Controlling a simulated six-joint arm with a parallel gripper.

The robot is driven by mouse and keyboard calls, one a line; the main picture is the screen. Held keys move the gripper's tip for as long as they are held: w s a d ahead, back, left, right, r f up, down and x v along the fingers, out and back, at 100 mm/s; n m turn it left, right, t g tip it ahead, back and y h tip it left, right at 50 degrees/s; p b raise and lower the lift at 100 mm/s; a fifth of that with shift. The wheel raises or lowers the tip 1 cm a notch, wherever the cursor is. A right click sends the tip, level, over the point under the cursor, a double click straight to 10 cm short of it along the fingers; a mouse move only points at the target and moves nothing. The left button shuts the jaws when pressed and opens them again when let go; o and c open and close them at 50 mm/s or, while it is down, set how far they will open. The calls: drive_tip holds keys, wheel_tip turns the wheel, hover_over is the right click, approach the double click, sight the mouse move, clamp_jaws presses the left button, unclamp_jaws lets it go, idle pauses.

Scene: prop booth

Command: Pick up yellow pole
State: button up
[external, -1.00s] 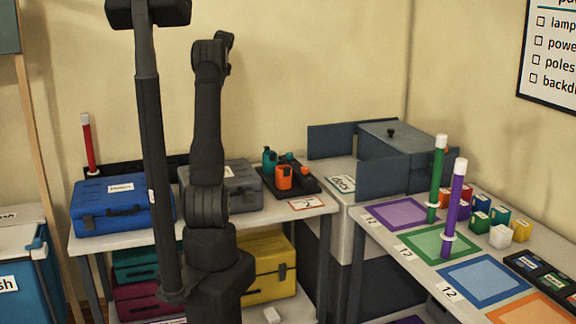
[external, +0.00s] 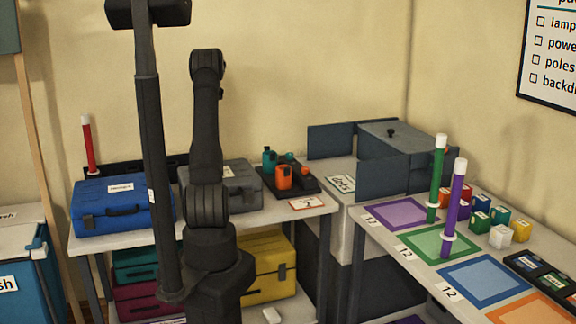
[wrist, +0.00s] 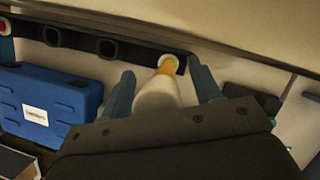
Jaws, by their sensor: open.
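The yellow pole (wrist: 167,68) shows in the wrist view from above, with a large white cap (wrist: 157,94) nearest the camera. It stands in a dark rack (wrist: 75,37) with open holes. My gripper (wrist: 161,78) is open, with one blue-grey finger on each side of the pole. I see a gap at each finger; whether either touches the pole is hard to tell. In the external view the pole and my gripper are hidden behind my arm.
A blue case (external: 122,205) lies left of my arm and a grey case (external: 228,186) behind it. A red pole (external: 89,145) stands at the rack's left end. Green (external: 437,180) and purple (external: 454,208) poles stand on the right table. The wall is close behind the rack.

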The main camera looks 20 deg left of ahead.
clamp_jaws()
drive_tip(key=shift+r, duration=0.1)
